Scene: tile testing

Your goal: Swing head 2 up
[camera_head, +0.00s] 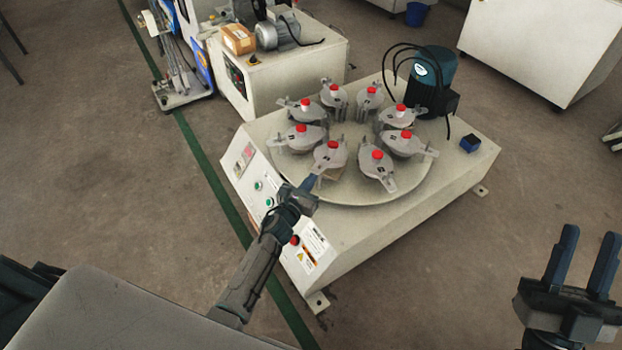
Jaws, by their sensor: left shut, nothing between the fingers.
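Several grey clamp-like heads with red knobs stand in a ring on the round plate (375,194) of a cream machine. Their small dark number marks are too small to read surely, so I cannot tell which is head 2. My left gripper (311,182) is shut and empty, its tips close to the lower end of the front-left head (331,156). I cannot tell whether they touch it. Another head (377,168) is to its right, and one (305,136) is behind it to the left. All the heads look lowered. My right gripper (588,245) is open and empty at the lower right, away from the machine.
A dark green motor (433,80) with looping black cables stands at the plate's back right. A sloped control panel (262,190) with buttons faces my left arm. Open floor lies to the right of the machine.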

